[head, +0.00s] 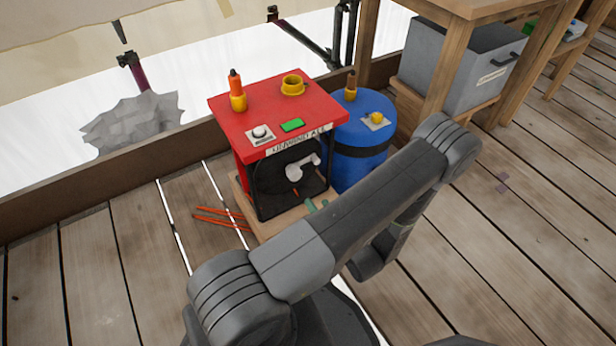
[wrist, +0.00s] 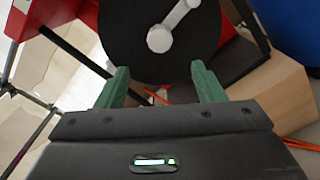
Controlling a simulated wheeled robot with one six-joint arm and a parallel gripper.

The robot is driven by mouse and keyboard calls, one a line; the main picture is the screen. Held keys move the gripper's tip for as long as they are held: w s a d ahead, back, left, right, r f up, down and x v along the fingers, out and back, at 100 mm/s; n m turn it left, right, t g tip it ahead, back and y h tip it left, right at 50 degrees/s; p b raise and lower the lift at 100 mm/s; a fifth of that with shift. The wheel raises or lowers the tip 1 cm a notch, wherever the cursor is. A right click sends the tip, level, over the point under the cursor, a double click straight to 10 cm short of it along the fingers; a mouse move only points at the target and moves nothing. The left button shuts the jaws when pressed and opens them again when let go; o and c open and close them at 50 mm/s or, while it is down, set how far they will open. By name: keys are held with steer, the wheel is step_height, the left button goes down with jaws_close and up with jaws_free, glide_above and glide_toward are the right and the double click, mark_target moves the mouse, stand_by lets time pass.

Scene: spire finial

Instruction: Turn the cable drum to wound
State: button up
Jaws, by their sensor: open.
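The cable drum shows as a dark round disc (wrist: 125,38) in the wrist view, set in the front of a red box (head: 250,110) that also shows in the head view. A white crank handle (wrist: 180,20) with a round knob lies across the disc. In the head view the crank (head: 302,168) sits in the dark opening under the tabletop. My gripper (wrist: 161,85) is open, its green fingers spread and empty, in front of the lower part of the disc and apart from the crank.
A blue barrel (head: 360,165) stands right of the red box. Orange rods (head: 222,217) lie on the deck at left. A grey bin (head: 460,65) is behind right.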

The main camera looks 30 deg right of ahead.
mark_target(297, 177)
steer(key=w+b, duration=0.1)
steer(key=w, duration=0.3)
steer(key=w+b, duration=0.1)
steer(key=w, duration=0.4)
steer(key=w+a+b, duration=0.1)
steer(key=w, duration=0.3)
steer(key=shift+w+a, duration=0.1)
steer(key=shift+w, duration=0.2)
jaws_close()
steer(key=shift+s, duration=0.1)
